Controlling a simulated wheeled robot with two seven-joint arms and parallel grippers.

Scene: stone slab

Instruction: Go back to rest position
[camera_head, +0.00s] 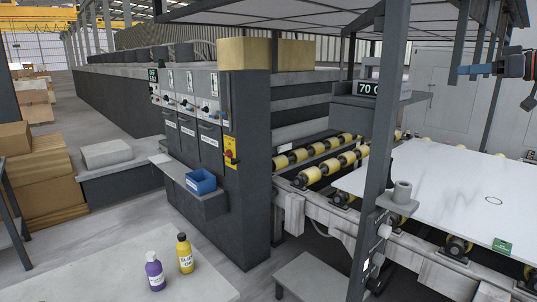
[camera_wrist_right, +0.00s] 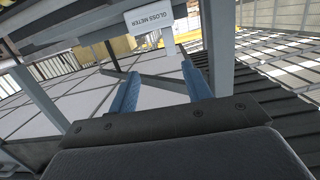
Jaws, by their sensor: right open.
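My right gripper (camera_head: 468,70) is at the upper right edge of the head view, raised above the white stone slab (camera_head: 440,187) and apart from it. In the right wrist view the two blue fingers of the right gripper (camera_wrist_right: 158,75) stand apart with nothing between them. A white sign reading "GLOSS METER" (camera_wrist_right: 157,22) shows upside down beyond the fingertips. My left gripper is not in view.
A grey post (camera_head: 378,150) stands between the control cabinets (camera_head: 205,130) and the slab. A purple bottle (camera_head: 155,272) and a yellow bottle (camera_head: 185,254) stand on the pale table (camera_head: 90,275). A blue bin (camera_head: 201,181) sits on the cabinet shelf. Yellow rollers (camera_head: 310,176) are left of the slab.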

